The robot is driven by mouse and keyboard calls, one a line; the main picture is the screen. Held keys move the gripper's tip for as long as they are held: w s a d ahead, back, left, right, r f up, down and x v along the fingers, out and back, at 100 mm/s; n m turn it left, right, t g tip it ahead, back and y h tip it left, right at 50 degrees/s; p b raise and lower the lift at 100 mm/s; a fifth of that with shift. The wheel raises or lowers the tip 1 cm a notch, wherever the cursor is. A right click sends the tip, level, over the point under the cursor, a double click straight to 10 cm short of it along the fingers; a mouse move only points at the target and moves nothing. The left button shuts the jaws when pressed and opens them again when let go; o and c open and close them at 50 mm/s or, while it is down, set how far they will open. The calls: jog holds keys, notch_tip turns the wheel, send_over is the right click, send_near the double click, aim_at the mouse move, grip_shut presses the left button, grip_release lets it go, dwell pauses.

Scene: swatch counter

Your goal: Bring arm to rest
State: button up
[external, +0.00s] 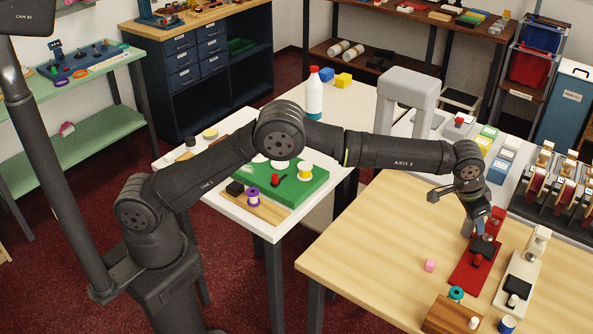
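My arm reaches from the lower left across to the wooden table (370,235) at right. My gripper (474,232) points down at the far end of a red stand (463,274), which has a black part on it. The gripper is small here and partly mixed with the dark and red parts behind it. I cannot tell whether its fingers are open or shut, whether they touch the stand, or whether they hold anything.
A similar white stand (525,268) is just right of the red one. A white bottle (314,98) stands behind my arm. The table's left part is clear.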

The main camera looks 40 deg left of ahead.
aim_at(479, 255)
jog(key=x, duration=1.5)
jog(key=v, duration=1.7)
jog(key=x, duration=1.7)
jog(key=shift+f, duration=0.15)
jog(key=shift+s+d, duration=0.1)
jog(key=shift+s, duration=0.95)
jog(key=s, duration=0.6)
jog(key=shift+s, duration=0.15)
jog(key=v, duration=1)
jog(key=shift+r, duration=0.35)
